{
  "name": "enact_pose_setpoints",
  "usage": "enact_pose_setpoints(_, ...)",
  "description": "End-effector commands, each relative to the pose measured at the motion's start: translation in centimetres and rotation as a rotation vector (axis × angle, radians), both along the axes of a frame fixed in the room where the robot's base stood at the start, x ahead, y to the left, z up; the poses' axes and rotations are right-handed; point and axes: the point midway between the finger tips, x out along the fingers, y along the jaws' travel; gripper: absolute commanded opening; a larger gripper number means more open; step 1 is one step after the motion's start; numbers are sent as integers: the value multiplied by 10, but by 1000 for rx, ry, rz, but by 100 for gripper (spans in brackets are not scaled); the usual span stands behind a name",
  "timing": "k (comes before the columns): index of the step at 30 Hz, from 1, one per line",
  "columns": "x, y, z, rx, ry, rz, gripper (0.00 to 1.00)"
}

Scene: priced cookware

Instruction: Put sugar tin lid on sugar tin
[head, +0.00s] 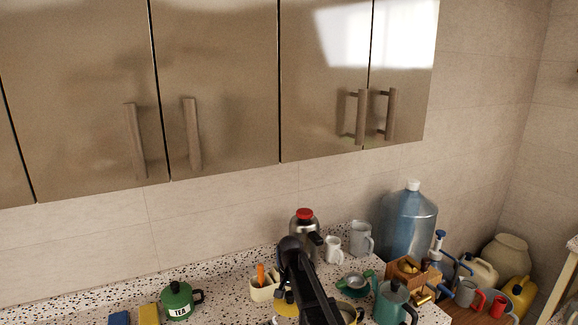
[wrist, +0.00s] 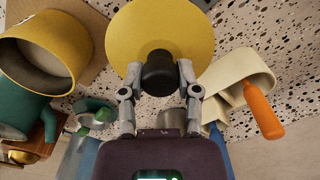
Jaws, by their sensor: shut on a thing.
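The sugar tin lid is a yellow disc with a black knob (wrist: 160,35). My gripper (wrist: 158,78) is shut on the knob, with one finger on each side. In the head view a little of the yellow lid (head: 284,306) shows left of my arm, which hides the gripper. An open yellow tin (wrist: 79,38), which looks like the sugar tin, is at the upper left of the wrist view, apart from the lid. Its mouth faces the camera.
A cream holder (wrist: 238,68) with an orange-handled tool (wrist: 263,110) is close right of the gripper in the wrist view.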

Motion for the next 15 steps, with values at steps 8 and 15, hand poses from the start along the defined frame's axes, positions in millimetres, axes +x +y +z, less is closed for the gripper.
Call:
enact_pose_setpoints(8,0,0,4,0,0,0,0)
enact_pose_setpoints(15,0,0,25,0,0,0,0)
